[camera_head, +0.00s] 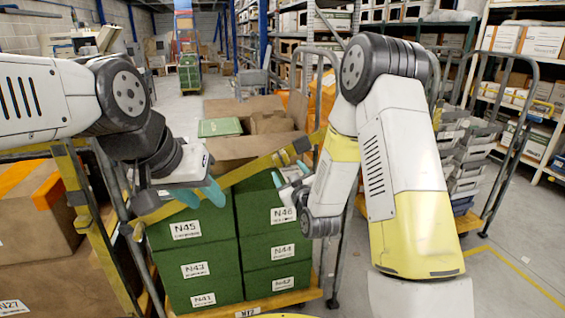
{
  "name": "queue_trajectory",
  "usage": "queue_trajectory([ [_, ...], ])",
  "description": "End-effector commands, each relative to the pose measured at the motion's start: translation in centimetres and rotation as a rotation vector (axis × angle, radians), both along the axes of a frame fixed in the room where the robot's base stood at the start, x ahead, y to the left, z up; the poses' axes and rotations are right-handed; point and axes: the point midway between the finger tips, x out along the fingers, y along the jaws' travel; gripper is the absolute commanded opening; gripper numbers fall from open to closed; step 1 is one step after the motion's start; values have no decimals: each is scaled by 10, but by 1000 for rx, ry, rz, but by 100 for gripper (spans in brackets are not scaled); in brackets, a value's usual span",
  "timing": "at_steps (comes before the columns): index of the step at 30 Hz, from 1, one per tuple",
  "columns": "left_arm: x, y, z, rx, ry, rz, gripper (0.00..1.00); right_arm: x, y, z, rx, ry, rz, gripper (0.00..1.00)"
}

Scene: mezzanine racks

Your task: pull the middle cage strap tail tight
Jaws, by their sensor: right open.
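A yellow strap (248,170) runs slantwise across the front of the cage load, above the green crates, from lower left to upper right. A dark buckle (301,145) sits on its upper right part. I cannot make out a separate loose tail. My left gripper (200,194) is at the strap's lower left part, with its teal fingertips apart on either side of it. I cannot tell whether they touch the strap. My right gripper (291,174) is open and empty, just below the buckle and in front of the green crate marked N46 (283,215).
Green crates (187,229) stand stacked on a wooden base (272,302), with cardboard boxes (240,110) behind. A cage with brown cartons (40,205) and another strap stands at left. A trolley (470,160) and racks (530,40) are at right. Floor (520,250) is clear at lower right.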

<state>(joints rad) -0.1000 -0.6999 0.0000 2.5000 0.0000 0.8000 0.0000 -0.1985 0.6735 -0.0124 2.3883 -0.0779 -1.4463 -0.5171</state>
Motion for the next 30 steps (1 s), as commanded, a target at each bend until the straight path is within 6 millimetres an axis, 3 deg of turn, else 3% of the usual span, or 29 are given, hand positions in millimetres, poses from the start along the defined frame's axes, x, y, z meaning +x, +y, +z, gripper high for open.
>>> queue_trajectory([
  [15, 0, 0, 0, 0, 0, 0, 36, 66, 19, 1, 1, -5, 1, 67],
  [26, 0, 0, 0, 0, 0, 0, 36, 74, 21, 0, 1, -3, 0, 67],
  [30, 0, 0, 0, 0, 0, 0, 36, 74, 20, 0, 2, -3, 0, 44],
])
